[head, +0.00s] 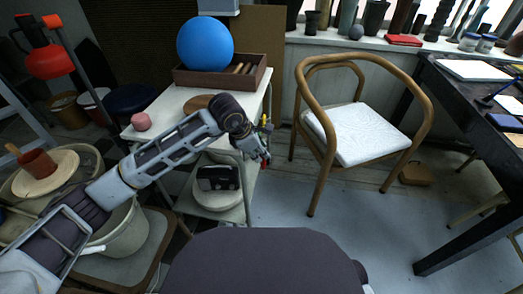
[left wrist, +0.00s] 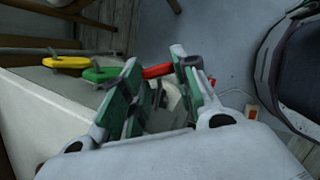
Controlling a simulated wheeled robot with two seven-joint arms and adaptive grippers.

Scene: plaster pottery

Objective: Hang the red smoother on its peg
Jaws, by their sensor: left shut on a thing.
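My left gripper (head: 254,148) is at the right edge of the white cart. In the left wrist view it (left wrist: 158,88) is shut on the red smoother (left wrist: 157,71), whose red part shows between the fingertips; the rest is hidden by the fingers. A green smoother (left wrist: 102,74) and a yellow smoother (left wrist: 65,62) sit in a row along the cart's side, just left of the fingers. In the head view, a bit of yellow (head: 263,122) and a bit of red (head: 265,162) show by the gripper. I cannot make out a free peg. My right gripper is not in view.
The white cart (head: 170,105) carries a wooden tray (head: 255,83), a blue ball (head: 205,44) and a pink lump (head: 141,121). A wooden chair (head: 355,135) stands to the right, a dark table (head: 450,100) beyond it. The floor in front is clear.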

